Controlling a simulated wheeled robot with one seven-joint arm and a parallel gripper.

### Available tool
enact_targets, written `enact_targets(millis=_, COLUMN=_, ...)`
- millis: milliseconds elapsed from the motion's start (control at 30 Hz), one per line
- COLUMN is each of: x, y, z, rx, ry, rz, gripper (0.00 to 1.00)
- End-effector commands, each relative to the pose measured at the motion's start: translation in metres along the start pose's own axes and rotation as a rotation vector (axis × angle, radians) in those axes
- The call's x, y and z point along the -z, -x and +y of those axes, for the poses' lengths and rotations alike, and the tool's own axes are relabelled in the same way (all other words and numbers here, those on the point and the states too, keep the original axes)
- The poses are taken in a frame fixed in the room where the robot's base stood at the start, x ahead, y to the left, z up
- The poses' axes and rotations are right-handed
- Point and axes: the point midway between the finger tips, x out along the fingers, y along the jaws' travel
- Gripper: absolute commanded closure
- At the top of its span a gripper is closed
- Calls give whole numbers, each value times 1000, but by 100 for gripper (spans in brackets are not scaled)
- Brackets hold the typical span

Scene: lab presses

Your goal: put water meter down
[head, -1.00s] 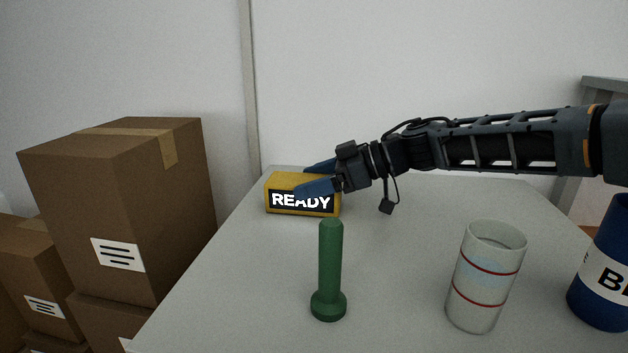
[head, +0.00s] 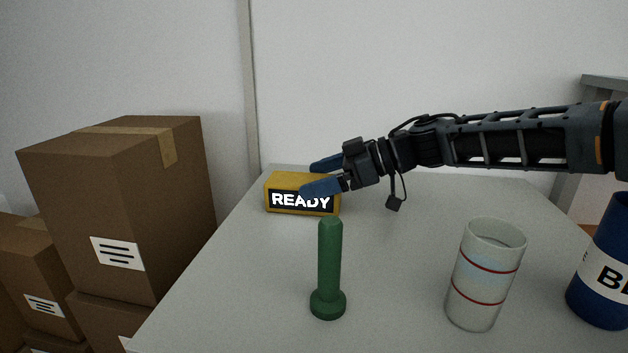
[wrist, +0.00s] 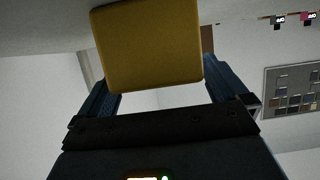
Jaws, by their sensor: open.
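A yellow box with a dark panel reading READY (head: 290,209) rests on the grey table near its far left side. It is the only thing at my gripper, and I take it as the water meter. My gripper (head: 312,177) is open, its two blue fingers pointing left at the box's right part. One finger covers part of the box's front in the head view. In the wrist view the yellow box (wrist: 148,45) fills the space ahead of the open fingers, with a pale gap between it and the palm. Whether a finger touches it, I cannot tell.
On the grey table (head: 240,290) a green post with a round base (head: 329,270) stands in front of the box. A white cylinder with red rings (head: 478,285) and a blue container (head: 598,300) stand to the right. Brown cartons (head: 120,210) are stacked left of the table.

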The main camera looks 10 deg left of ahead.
Motion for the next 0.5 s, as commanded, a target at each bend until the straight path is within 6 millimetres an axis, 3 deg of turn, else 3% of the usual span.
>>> enact_targets(millis=300, x=0, y=66, z=1, rx=-3, ry=0, rz=0, gripper=0)
enact_targets(millis=500, x=0, y=95, z=0, rx=-1, ry=1, rz=0, gripper=0)
